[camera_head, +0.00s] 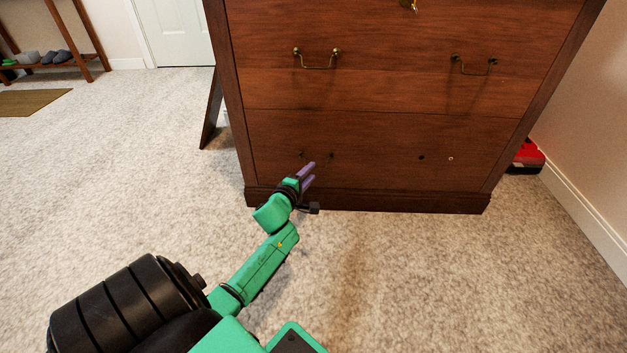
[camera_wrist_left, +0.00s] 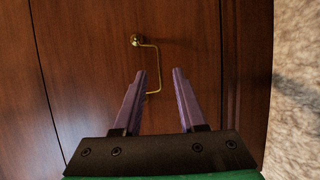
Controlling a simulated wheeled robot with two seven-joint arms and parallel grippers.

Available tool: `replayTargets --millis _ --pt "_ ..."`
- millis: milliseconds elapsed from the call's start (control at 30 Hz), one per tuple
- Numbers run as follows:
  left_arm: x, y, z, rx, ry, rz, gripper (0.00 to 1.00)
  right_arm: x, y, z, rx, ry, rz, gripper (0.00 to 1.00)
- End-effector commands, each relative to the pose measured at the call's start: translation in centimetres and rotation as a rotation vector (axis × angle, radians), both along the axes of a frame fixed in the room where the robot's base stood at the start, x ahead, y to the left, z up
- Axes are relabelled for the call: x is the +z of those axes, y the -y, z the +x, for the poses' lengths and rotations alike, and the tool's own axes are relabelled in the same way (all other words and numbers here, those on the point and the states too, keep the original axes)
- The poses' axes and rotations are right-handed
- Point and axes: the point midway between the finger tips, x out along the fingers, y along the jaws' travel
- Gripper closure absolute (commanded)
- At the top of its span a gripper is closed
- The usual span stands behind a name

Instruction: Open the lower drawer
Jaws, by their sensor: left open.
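The wooden chest's lower drawer (camera_head: 385,150) is flush with the front. Its left brass handle shows faintly just beyond my left gripper (camera_head: 310,173) in the head view. On the drawer's right side are only two small spots, with no handle. In the left wrist view the brass handle (camera_wrist_left: 159,70) appears between the open purple fingers of my left gripper (camera_wrist_left: 160,72). One mount shows above; the other end is hidden behind the left finger. I cannot tell whether the fingers touch the handle. My right gripper is not in view.
The upper drawer (camera_head: 400,85) has two brass handles and is shut. A dark board (camera_head: 211,112) leans beside the chest's left side. A red object (camera_head: 528,155) lies at its right, near the wall. The carpet (camera_head: 420,280) in front is clear.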

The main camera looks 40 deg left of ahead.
Motion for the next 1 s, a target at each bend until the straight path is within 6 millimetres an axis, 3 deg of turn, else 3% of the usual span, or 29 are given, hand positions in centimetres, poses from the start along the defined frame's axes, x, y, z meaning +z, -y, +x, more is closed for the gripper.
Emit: replayTargets --millis 33,133,400,467,500,533,1000 --pt "-0.7 -0.2 0.9 -0.003 0.001 0.002 0.59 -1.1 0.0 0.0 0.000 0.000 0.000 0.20" --pt "-0.6 -0.5 1.9 -0.001 0.000 0.001 0.59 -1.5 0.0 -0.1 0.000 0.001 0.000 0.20" --pt "-0.4 -0.5 2.2 0.000 -0.002 -0.001 0.59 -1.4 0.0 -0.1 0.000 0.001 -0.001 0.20" --pt "-0.4 -0.5 2.2 -0.001 -0.002 -0.001 0.78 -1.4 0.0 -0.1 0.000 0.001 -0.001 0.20" --pt "-0.4 -0.5 2.2 -0.001 -0.002 -0.001 0.94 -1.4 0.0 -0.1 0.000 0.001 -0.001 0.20" --pt "-0.4 -0.5 2.2 -0.001 -0.002 -0.001 1.00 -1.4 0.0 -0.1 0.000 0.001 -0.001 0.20" --pt "-0.5 -0.5 2.2 -0.001 -0.002 -0.001 1.00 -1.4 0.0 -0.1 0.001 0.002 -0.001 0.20"
